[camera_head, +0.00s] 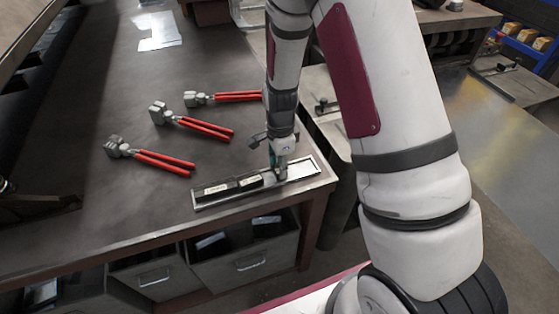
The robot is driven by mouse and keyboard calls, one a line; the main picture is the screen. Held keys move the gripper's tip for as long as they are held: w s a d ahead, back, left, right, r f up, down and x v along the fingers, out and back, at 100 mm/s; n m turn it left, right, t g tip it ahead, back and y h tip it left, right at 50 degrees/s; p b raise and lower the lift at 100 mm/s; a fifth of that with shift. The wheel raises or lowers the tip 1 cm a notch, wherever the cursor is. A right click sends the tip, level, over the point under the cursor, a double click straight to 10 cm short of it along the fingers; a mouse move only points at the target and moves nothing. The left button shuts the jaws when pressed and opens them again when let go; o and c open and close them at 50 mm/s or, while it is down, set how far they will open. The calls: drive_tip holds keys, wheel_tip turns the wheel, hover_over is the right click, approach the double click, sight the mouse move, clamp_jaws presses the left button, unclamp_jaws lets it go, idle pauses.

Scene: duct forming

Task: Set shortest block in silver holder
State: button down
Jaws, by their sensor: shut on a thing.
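The silver holder (303,169) is a long shallow tray near the front right corner of the dark workbench. Two dark blocks with pale labels lie in its left and middle part: a longer block (216,190) at the left and a shorter block (250,182) beside it. My gripper (281,176) points down over the middle right of the holder, just right of the shorter block. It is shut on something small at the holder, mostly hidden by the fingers. I cannot tell whether that thing touches the holder's floor. The holder's right end looks empty.
Three red-handled pliers-like tools (165,161), (205,127), (225,97) lie on the workbench (85,215) left of and behind the holder. Drawers (245,262) sit under the bench. A paper sheet (158,30) lies at the back. The bench's front edge is close to the holder.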

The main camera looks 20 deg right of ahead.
idle(0.4)
drive_tip(key=c, duration=1.1)
unclamp_jaws()
drive_tip(key=s+r+n+t, duration=0.2)
drive_tip(key=s+r+n, duration=0.3)
drive_tip(key=r, duration=0.9)
drive_tip(key=s+r+n+t, duration=0.1)
drive_tip(key=s+r+n, duration=0.3)
drive_tip(key=r, duration=1.1)
drive_tip(key=s+r+n+t, duration=0.1)
drive_tip(key=s+r+n, duration=0.1)
drive_tip(key=s+n, duration=0.1)
drive_tip(key=s+r+n, duration=0.1)
drive_tip(key=s+n, duration=0.2)
drive_tip(key=s, duration=0.2)
drive_tip(key=s+r+n+t, duration=0.1)
drive_tip(key=s+r+n, duration=0.1)
drive_tip(key=s+n, duration=0.1)
drive_tip(key=shift+s+r+t, duration=0.3)
drive_tip(key=shift+s, duration=0.55)
